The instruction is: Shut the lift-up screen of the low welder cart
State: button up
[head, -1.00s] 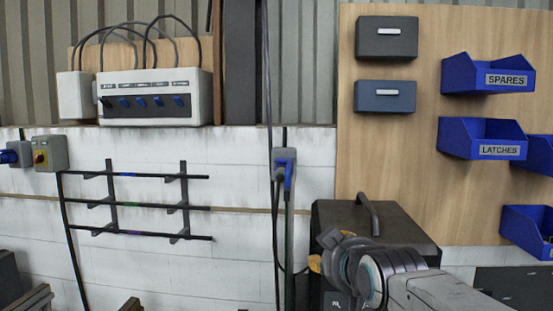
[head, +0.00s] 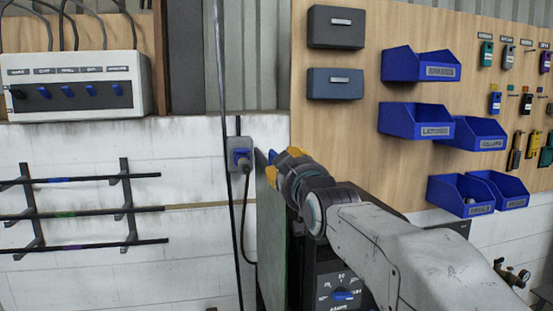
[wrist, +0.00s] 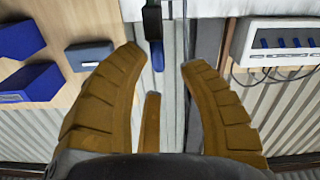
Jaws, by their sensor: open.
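The low welder cart (head: 322,272) stands right of centre in the head view, with a dial on its dark front. A tall thin green panel, which looks like its raised screen (head: 267,235), stands upright on the cart's left side, seen nearly edge-on. A blue tab (head: 272,156) shows at its top. My gripper (head: 284,153) is beside that top edge, and its orange fingers partly overlap it. In the wrist view, my gripper (wrist: 162,60) is open and empty, with the blue tab (wrist: 157,56) between and beyond the fingertips. My arm hides the cart's top. Contact cannot be told.
A wall socket (head: 240,155) with a hanging cable is behind the panel. A rod rack (head: 85,212) and a switch box (head: 80,85) are on the left wall.

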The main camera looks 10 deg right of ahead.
jog(key=shift+w+d+p, duration=0.1)
jog(key=shift+w+p, duration=1.4)
jog(key=shift+w, duration=1.85)
grip_shut()
